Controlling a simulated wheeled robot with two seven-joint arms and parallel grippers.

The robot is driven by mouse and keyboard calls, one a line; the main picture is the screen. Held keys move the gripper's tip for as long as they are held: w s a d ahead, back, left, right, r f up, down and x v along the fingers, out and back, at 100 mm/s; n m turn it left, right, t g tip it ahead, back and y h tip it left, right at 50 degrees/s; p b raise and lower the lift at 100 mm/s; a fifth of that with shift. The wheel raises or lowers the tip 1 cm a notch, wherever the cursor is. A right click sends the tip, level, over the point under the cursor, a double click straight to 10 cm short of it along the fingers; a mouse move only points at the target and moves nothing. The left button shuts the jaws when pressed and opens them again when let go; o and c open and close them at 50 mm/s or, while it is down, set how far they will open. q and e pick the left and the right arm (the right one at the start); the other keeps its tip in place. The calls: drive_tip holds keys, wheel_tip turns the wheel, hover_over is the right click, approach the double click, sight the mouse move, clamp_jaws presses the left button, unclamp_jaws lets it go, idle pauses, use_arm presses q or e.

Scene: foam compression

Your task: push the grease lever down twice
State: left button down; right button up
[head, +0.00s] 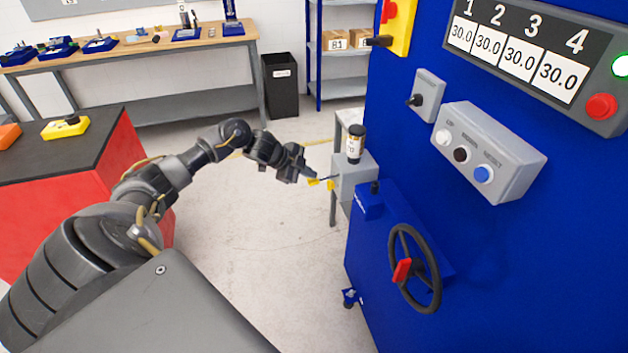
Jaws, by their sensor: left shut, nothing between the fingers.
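The grease unit is a grey box (352,182) on the left side of the blue machine, with a dark-capped reservoir (354,146) upright on top. My left arm reaches in from the left, and my left gripper (320,182), with yellow at its tips, is just left of the box. It is shut and holds nothing. A thin dark piece by the fingertips at the box's left side may be the grease lever; the gripper partly hides it, and I cannot tell whether they touch. My right gripper is not in view.
The blue machine (480,250) fills the right, with a black handwheel (432,290) and a grey button box (488,152). A red cabinet (60,215) stands left. A workbench (130,55), black bin (281,85) and shelf stand behind. The middle floor is clear.

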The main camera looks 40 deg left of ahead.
use_arm(q)
drive_tip(key=shift+f+b, duration=0.5)
drive_tip(key=shift+f, duration=0.4)
idle(0.6)
idle(0.5)
drive_tip(key=shift+r+p, duration=1.75)
drive_tip(key=shift+r, duration=0.05)
wheel_tip(320, 180, up, 5)
drive_tip(key=p, duration=0.4)
drive_tip(key=shift+p, duration=0.4)
